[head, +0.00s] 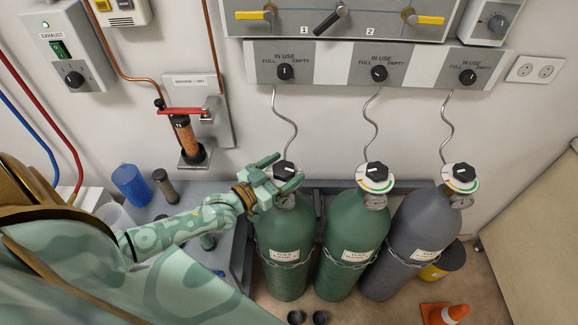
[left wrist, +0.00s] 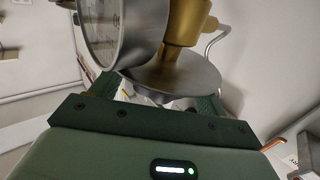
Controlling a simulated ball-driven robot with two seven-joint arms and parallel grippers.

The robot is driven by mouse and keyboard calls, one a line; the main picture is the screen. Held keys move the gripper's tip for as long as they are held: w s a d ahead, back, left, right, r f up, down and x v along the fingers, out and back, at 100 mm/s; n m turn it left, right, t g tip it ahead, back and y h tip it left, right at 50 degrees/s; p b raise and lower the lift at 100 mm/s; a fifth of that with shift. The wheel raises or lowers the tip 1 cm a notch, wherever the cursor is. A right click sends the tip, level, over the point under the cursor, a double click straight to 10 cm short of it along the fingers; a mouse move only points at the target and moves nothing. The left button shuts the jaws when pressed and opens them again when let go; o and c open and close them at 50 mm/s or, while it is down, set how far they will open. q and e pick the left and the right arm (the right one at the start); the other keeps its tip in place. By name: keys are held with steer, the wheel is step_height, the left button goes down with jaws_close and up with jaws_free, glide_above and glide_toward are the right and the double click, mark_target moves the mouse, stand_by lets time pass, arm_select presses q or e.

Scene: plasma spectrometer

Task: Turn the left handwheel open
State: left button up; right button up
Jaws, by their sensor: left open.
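The left handwheel (head: 284,169) is a black knob with a white mark, on top of the left green gas bottle (head: 284,240). My left gripper (head: 280,172) is open at it, with one finger on the far side and one on the near side. Its disc is mostly hidden by the fingers. In the left wrist view a grey round disc (left wrist: 172,78) lies between the two open fingers (left wrist: 155,98), with a brass valve body (left wrist: 185,25) and a round gauge (left wrist: 115,30) beyond. I cannot tell whether the fingers touch it. My right gripper is not in view.
A middle green bottle (head: 350,240) and a grey bottle (head: 415,240) stand to the right, with similar black handwheels. Thin bent pipes rise to the wall panel (head: 330,65). A red-handled burner fixture (head: 188,135) is at left.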

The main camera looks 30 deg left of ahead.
arm_select(q)
steer(key=shift+x, duration=1.05)
steer(key=c, duration=1)
steer(key=shift+r, duration=0.15)
steer(key=n+y+p, duration=0.1)
steer(key=p, duration=0.1)
steer(key=shift+r+y+p, duration=0.1)
steer(key=shift+y+p, duration=0.2)
steer(key=shift+p, duration=0.05)
steer(key=shift+a+f+n+y, duration=0.1)
steer(key=shift+f+n+y, duration=0.1)
steer(key=shift+n+y, duration=0.15)
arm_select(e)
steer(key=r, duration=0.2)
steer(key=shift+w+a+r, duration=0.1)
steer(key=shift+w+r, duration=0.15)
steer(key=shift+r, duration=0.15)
arm_select(q)
steer(key=o, duration=1)
